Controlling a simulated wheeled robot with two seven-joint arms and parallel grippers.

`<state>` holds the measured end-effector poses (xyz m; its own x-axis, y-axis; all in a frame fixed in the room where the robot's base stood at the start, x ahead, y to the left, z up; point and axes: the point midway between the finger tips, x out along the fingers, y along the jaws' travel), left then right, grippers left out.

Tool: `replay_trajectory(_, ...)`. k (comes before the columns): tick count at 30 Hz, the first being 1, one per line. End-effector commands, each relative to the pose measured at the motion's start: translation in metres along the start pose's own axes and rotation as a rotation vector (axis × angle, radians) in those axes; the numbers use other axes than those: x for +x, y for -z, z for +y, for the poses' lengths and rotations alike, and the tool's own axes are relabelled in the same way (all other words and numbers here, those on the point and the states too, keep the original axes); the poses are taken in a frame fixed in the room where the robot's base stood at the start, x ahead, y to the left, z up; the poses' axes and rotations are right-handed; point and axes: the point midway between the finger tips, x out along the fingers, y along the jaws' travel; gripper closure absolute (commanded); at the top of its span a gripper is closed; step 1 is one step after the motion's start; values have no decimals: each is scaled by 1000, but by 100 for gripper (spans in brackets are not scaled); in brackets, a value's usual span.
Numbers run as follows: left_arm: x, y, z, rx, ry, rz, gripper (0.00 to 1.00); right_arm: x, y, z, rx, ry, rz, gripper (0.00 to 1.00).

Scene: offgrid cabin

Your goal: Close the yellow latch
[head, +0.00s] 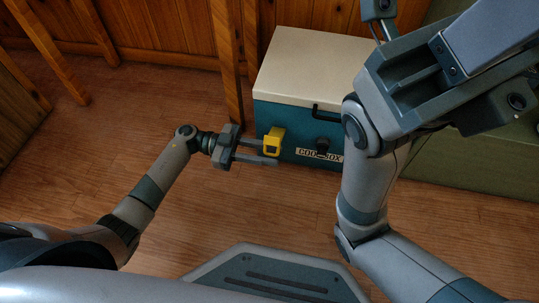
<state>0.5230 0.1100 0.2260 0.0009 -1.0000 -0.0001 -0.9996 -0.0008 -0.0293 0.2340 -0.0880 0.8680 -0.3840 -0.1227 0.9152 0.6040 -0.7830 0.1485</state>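The yellow latch (275,136) is a small yellow block on the front of the teal cool box (300,122), near its left end. My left gripper (271,152) reaches in from the left with its two fingers apart, one above the other in the picture. The upper fingertip overlaps the latch; I cannot tell whether it touches. The lower finger passes just below the latch, with nothing seen clamped between them. The cool box's cream lid (310,62) lies down on the body. My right arm stands large in front of the box's right side, and its fingers cannot be made out clearly.
A black handle (325,113) and a dark knob (322,145) are on the box front. A wooden post (226,60) stands just left of the box. A green chest (460,165) sits to the right. The wooden floor (90,150) at left is clear.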

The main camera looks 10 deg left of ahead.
Motion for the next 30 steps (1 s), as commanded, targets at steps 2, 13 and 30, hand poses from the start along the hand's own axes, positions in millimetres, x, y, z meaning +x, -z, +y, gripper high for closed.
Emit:
replay_trajectory(2, 3, 0, 0, 0, 0, 0, 74, 1, 1, -1, 5, -2, 8, 69)
replay_trajectory(13, 3, 0, 0, 0, 0, 0, 90, 1, 1, -1, 3, 1, 7, 69)
replay_trajectory(30, 4, 4, 4, -17, -10, 2, 100, 3, -3, 2, -11, 2, -9, 69)
